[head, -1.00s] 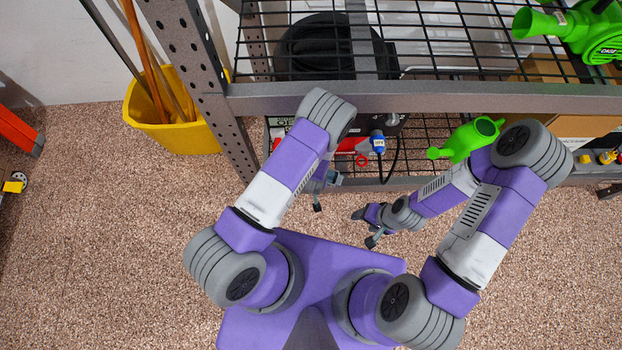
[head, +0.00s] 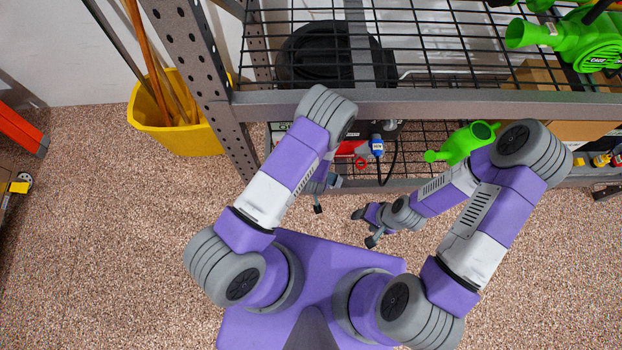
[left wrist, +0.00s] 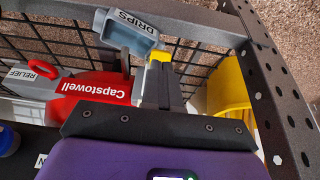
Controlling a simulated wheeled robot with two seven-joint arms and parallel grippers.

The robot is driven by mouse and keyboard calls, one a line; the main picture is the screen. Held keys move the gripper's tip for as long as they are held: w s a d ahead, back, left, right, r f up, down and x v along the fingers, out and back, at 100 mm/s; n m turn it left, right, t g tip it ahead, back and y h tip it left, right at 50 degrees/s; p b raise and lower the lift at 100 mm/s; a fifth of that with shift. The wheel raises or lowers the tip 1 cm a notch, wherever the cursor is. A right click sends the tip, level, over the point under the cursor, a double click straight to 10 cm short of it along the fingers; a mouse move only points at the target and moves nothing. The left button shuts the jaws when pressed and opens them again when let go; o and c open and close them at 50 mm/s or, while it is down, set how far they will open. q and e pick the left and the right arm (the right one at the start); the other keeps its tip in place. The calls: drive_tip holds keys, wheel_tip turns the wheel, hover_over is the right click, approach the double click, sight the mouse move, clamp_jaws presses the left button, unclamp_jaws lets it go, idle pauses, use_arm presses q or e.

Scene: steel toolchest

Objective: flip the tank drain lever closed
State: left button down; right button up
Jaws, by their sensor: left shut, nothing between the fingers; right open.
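In the left wrist view the red tank (left wrist: 92,98), marked Capstowell, lies across the left, with a red ring (left wrist: 44,69) by a RELIEF label. A grey-blue cup marked DRIPS (left wrist: 130,28) is beyond it. A small yellow piece (left wrist: 160,53), probably the drain lever's handle, shows at the tips of my left gripper (left wrist: 162,72). The gripper is shut with nothing between its fingers; whether it touches the yellow piece I cannot tell. In the head view my left forearm hides most of the tank. My right gripper (head: 364,227) is open and empty, in front of the rack.
The steel rack's front beam (head: 430,104) and perforated post (head: 205,85) frame the lower shelf. A blue fitting (head: 377,146) and a green watering can (head: 465,144) are on that shelf. A yellow bucket (head: 178,138) stands left of the post.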

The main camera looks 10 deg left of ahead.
use_arm(q)
drive_tip(key=s+d+r+p, duration=0.2)
drive_tip(key=s+r, duration=0.2)
drive_tip(key=s, duration=0.5)
drive_tip(key=shift+s+d+r, duration=0.25)
drive_tip(key=shift+d, duration=0.1)
use_arm(e)
wheel_tip(320, 180, up, 3)
drive_tip(key=shift+r, duration=0.1)
drive_tip(key=shift+s, duration=0.15)
